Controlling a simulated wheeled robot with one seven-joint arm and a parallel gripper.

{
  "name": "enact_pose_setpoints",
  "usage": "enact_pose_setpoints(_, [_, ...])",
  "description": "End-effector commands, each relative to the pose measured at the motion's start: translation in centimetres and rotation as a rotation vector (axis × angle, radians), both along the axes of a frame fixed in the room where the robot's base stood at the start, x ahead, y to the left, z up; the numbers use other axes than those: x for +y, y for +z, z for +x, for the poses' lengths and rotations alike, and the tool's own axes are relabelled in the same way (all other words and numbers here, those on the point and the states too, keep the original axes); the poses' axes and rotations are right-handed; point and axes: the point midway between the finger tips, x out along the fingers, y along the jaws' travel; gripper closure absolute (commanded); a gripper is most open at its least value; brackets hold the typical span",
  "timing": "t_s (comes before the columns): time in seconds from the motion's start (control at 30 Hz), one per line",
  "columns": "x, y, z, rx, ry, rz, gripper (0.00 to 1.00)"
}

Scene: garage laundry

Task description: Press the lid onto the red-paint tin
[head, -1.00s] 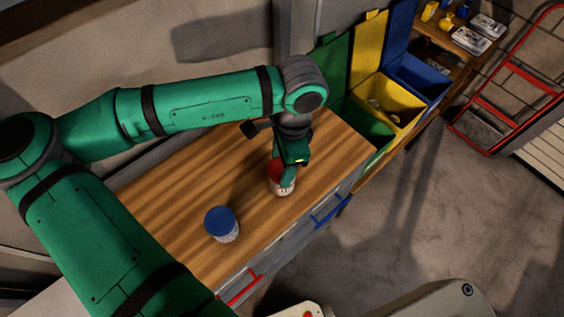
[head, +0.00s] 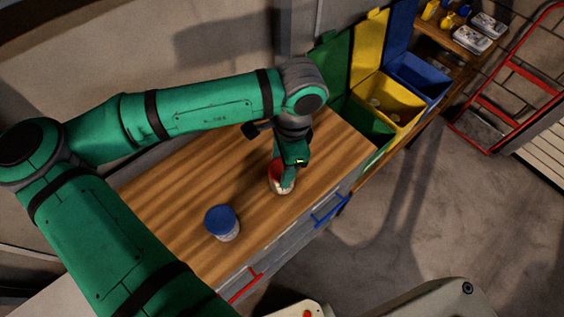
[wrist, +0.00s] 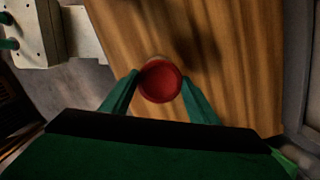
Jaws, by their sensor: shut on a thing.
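The red-paint tin (head: 285,187) stands upright on the wooden worktop, its pale body partly hidden by my gripper. The round red lid (wrist: 160,82) shows between the two green fingers in the wrist view, and its red side (head: 274,172) shows in the head view. My gripper (wrist: 160,92) points down and is shut on the red lid at the tin's top. The lid looks centred over the tin, but I cannot tell whether it is fully seated.
A blue-topped tin (head: 221,222) stands on the worktop (head: 180,200), left of and nearer than the red one. Green, yellow (head: 388,100) and blue bins stand beyond the right end. Blue (head: 330,210) and red drawer handles line the front edge. Bare worktop surrounds both tins.

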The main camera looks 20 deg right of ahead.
Motion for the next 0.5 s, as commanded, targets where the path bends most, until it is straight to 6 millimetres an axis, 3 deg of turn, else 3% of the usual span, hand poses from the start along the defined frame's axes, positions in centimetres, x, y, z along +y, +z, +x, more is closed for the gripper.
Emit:
enact_pose_setpoints(0.47, [-0.02,-0.29,0.02,0.0,0.001,0.0,0.67])
enact_pose_setpoints(0.5, [-0.02,-0.29,0.02,0.0,0.001,0.0,0.39])
